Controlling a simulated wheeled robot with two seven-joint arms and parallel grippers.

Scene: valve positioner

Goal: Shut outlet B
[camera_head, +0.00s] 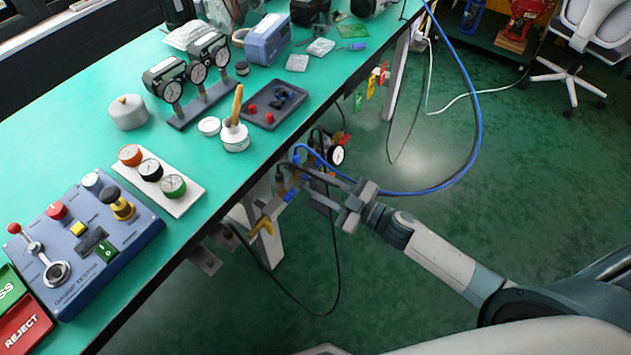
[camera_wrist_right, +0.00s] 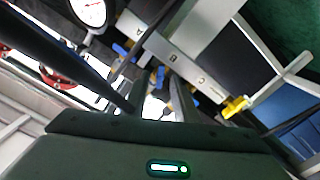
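A grey valve manifold (camera_wrist_right: 190,60) with outlets marked A, B and C fills the upper middle of the right wrist view. In the head view it hangs at the table's front edge, partly hidden by my arm. Outlet B's label (camera_wrist_right: 172,57) sits between the other two; the valve below it is small and partly hidden by my fingers, so its handle angle cannot be told. My left gripper is out of view.
A blue hose (camera_head: 478,120) loops from the manifold over the floor. A black cable (camera_head: 337,285) hangs below. A round gauge (camera_head: 337,155) is close behind my right gripper. The green table (camera_head: 70,160) carries a control box (camera_head: 85,245) and several instruments. Open floor lies right.

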